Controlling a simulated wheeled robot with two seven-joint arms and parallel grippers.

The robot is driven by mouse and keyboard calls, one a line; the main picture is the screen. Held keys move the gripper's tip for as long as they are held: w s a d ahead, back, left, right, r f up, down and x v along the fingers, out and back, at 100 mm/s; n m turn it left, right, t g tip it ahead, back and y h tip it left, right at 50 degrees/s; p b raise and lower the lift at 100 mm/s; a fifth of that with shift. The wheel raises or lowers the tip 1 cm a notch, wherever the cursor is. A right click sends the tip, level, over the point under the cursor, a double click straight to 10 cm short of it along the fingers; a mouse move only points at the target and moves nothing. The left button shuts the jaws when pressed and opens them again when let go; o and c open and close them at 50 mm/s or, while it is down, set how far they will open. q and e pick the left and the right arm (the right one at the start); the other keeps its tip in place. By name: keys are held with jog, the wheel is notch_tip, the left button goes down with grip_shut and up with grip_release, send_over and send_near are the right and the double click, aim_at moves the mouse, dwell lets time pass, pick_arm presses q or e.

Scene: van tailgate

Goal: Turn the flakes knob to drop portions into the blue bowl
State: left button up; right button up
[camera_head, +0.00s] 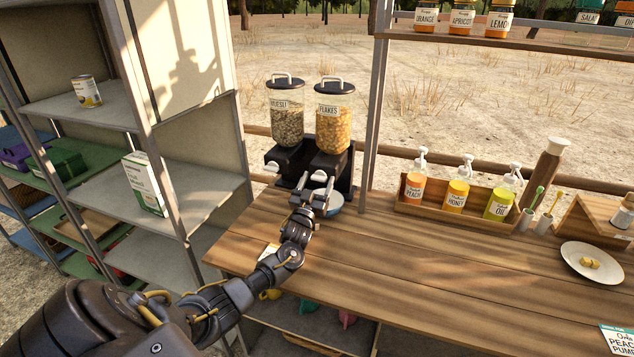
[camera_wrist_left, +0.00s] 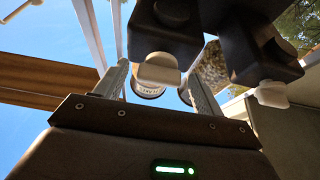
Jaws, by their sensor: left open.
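The flakes dispenser (camera_head: 333,120) stands right of the muesli dispenser (camera_head: 287,122) at the table's back edge. Its white flakes knob (camera_head: 319,176) faces forward. The blue bowl (camera_head: 337,204) sits below it, partly hidden behind my left gripper. My left gripper (camera_head: 317,192) is open, just in front of and below the flakes knob. In the left wrist view, the flakes knob (camera_wrist_left: 157,71) shows between the open fingers of the gripper (camera_wrist_left: 160,85); I cannot tell whether they touch it. The muesli knob (camera_wrist_left: 271,95) is at the right there. My right gripper is not in view.
A metal post (camera_head: 376,110) rises right of the dispensers. A wooden caddy (camera_head: 410,207) of pump bottles and a plate (camera_head: 592,263) stand further right. A shelf unit (camera_head: 190,190) stands at the left. The wooden tabletop (camera_head: 400,270) in front is mostly clear.

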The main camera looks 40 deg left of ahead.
pick_arm(q)
jog(key=shift+c, duration=0.4)
jog(key=c, duration=0.9)
jog(key=shift+m, duration=0.5)
jog(key=m+h, duration=0.2)
jog(key=m, duration=0.1)
jog(key=m+h, duration=0.2)
jog(key=m, duration=0.2)
jog(key=m+h, duration=0.1)
jog(key=m, duration=0.2)
jog(key=shift+s+a+r+m+h, duration=0.1)
jog(key=shift+a+m+h, duration=0.05)
jog(key=shift+m+h, duration=0.2)
jog(key=m+g+h, duration=0.1)
jog(key=m, duration=0.2)
jog(key=m+h+p, duration=0.1)
jog(key=m, duration=0.3)
jog(key=shift+r+g, duration=0.15)
jog(key=shift+g, duration=0.25)
jog(key=shift+m+g+h+p, duration=0.3)
jog(key=shift+m+g, duration=0.3)
jog(key=shift+m, duration=1.05)
